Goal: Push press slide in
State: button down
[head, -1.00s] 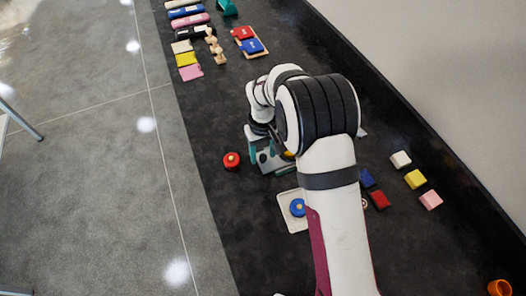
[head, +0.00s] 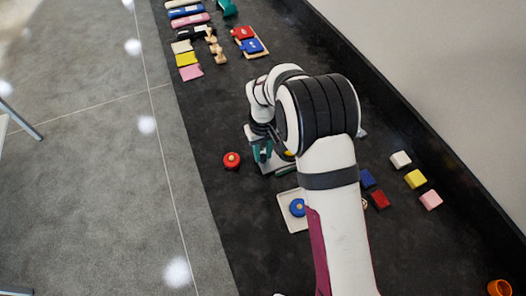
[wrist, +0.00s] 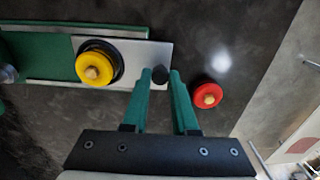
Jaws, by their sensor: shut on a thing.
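The press's grey slide plate (wrist: 148,60) sticks out of its green body (wrist: 40,55) in the wrist view. A yellow round piece with a light knob (wrist: 95,65) sits on the slide in a dark ring. A black knob (wrist: 159,73) is at the slide's outer end. My gripper (wrist: 161,80) is shut on this black knob, with one green finger on each side. In the head view my gripper (head: 262,152) is over the grey slide (head: 274,166), and my arm hides most of the press.
A red round piece (head: 232,160) lies left of the press, close to my gripper; it also shows in the wrist view (wrist: 208,93). A pale tray (head: 290,223) holds a blue round piece (head: 297,207). Several coloured blocks (head: 415,179) lie at right.

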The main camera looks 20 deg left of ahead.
dwell(0.6)
jog(key=w+d, duration=0.7)
jog(key=shift+w+d, duration=0.3)
jog(key=c, duration=0.7)
grip_release()
jog(key=shift+c, duration=0.2)
jog(key=shift+o, duration=0.3)
jog(key=shift+a+r, duration=0.1)
jog(key=shift+r, duration=0.2)
notch_tip(320, 180, up, 15)
jog(key=shift+r, duration=0.15)
